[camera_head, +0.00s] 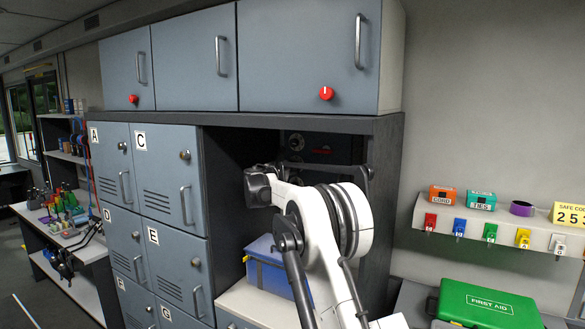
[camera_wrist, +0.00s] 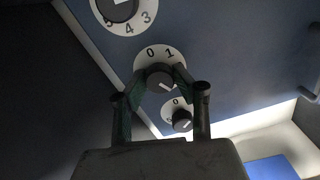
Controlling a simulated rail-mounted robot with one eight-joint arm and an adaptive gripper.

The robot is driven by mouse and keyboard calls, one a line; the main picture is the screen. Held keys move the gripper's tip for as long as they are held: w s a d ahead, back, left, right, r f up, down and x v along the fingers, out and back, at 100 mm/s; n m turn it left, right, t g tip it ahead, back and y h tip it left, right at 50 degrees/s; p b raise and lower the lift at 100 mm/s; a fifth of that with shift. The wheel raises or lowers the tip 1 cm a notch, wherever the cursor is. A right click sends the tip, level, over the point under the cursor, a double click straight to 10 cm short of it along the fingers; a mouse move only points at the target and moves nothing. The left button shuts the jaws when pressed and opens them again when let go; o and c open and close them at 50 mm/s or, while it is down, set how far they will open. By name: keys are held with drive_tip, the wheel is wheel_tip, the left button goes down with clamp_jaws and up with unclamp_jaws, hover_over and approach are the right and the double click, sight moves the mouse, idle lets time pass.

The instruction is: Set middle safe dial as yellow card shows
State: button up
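The yellow card (camera_head: 570,215) at the right edge of the head view reads "SAFE CO…" above 2 5 3; its right side is cut off. The wrist view shows a row of dials on a blue safe face. The middle dial (camera_wrist: 160,77) has a dark knob with a white mark toward the lower right; 0 and 1 show at its top, and other numbers are hidden. My gripper (camera_wrist: 161,72) has its fingertips on both sides of this knob, seemingly touching it. The upper dial (camera_wrist: 118,10) shows 3, 4 and 5. The lower dial (camera_wrist: 182,120) shows 0.
In the head view, the safe sits in a dark cabinet bay, largely behind my arm. A blue box (camera_head: 270,268) stands below it. Grey lockers (camera_head: 165,175) adjoin on the left. A shelf (camera_head: 500,230) with coloured key tags and a green first aid case (camera_head: 488,303) are at right.

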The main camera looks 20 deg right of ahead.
clamp_jaws()
drive_tip(key=shift+m, duration=0.3)
drive_tip(key=m+b, duration=0.3)
drive_tip(key=m, duration=0.5)
drive_tip(key=shift+m+b, duration=0.3)
drive_tip(key=shift+m, duration=0.1)
drive_tip(key=m+b, duration=0.1)
drive_tip(key=m, duration=0.9)
drive_tip(key=shift+r, duration=0.1)
drive_tip(key=shift+m, duration=0.3)
